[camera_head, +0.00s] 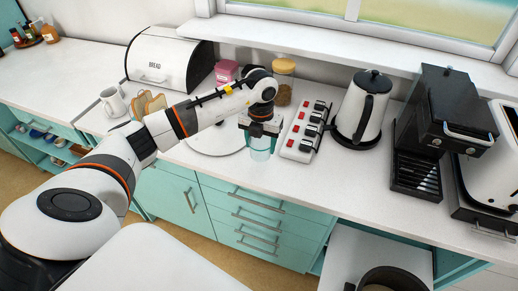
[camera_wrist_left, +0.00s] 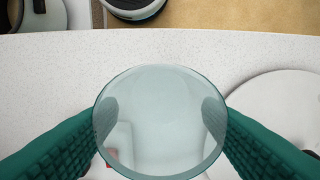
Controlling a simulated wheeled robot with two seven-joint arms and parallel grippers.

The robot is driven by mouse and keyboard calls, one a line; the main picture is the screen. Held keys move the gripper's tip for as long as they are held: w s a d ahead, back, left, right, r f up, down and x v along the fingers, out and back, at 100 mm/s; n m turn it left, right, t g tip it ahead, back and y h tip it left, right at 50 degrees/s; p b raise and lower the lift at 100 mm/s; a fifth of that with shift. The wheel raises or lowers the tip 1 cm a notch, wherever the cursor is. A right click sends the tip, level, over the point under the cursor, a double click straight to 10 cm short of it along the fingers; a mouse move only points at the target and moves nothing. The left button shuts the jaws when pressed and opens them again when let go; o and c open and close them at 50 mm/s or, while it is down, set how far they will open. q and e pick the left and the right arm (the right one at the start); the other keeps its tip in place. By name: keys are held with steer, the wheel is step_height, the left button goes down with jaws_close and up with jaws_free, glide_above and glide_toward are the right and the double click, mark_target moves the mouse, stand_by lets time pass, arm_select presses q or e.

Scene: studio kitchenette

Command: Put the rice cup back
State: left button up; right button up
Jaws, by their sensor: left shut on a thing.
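The rice cup (camera_head: 261,146) is a clear, slightly bluish cup near the counter's front edge, below my left gripper (camera_head: 262,132). My left gripper is shut on it. In the left wrist view the round cup (camera_wrist_left: 160,125) fills the space between the green finger pads, which touch it on both sides. I cannot tell whether its base touches the counter. A jar (camera_head: 283,82) with a yellowish lid and brown contents stands behind the gripper. My right gripper is out of view.
A white round disc (camera_head: 209,141) lies left of the cup, partly under my arm. A power strip (camera_head: 303,130) with red switches lies close to its right. A kettle (camera_head: 362,108) and a black coffee machine (camera_head: 440,125) stand farther right. A bread box (camera_head: 170,58) and pink canister (camera_head: 226,70) stand behind.

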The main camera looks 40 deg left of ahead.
mark_target(260, 152)
arm_select(q)
steer(key=shift+a+f, duration=0.15)
steer(key=shift+f, duration=0.5)
step_height(260, 152, down, 2)
steer(key=shift+f+p, duration=0.2)
steer(key=shift+p, duration=0.4)
steer(key=shift+f, duration=0.45)
steer(key=o, duration=0.6)
steer(key=shift+f, duration=0.1)
steer(key=o, duration=0.5)
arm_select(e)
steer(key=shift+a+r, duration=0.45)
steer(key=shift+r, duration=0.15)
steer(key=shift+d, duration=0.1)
